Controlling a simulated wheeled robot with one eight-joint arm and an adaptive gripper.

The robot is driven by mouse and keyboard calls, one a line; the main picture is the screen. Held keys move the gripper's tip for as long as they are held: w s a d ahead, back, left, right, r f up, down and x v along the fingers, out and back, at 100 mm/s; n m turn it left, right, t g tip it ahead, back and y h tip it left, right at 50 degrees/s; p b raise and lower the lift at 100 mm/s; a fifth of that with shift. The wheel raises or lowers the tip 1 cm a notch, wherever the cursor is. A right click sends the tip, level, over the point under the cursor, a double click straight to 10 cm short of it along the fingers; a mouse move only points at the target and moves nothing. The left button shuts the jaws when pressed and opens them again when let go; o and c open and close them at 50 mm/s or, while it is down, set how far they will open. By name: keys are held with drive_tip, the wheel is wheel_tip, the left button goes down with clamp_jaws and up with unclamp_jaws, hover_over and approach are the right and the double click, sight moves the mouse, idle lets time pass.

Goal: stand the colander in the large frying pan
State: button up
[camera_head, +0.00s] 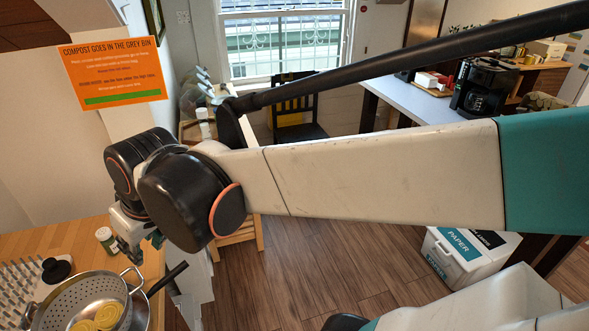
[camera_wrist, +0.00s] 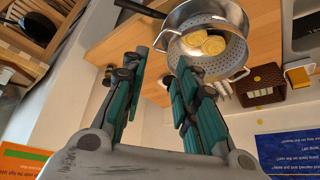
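The colander (camera_head: 88,285) is a grey perforated metal bowl with loop handles, at the lower left of the head view on the wooden counter. Yellow round pieces (camera_head: 108,314) lie in it. A metal pan (camera_head: 154,309) with a long black handle shows just right of it, partly hidden. In the wrist view the colander (camera_wrist: 192,65) overlaps the pan (camera_wrist: 218,14); I cannot tell if it rests fully inside. My gripper (camera_head: 134,250) is above the counter, behind the colander. In the wrist view its teal fingers (camera_wrist: 157,78) are apart with nothing between them.
The floor (camera_head: 300,270) at right is partly open, with a paper bin (camera_head: 465,258).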

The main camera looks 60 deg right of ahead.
drive_tip(key=s+d+t, duration=0.1)
drive_tip(key=s, duration=0.6)
drive_tip(key=shift+s+d+m+t+h, duration=0.15)
drive_tip(key=shift+d+m+t+h, duration=0.2)
drive_tip(key=shift+m+t+h, duration=0.05)
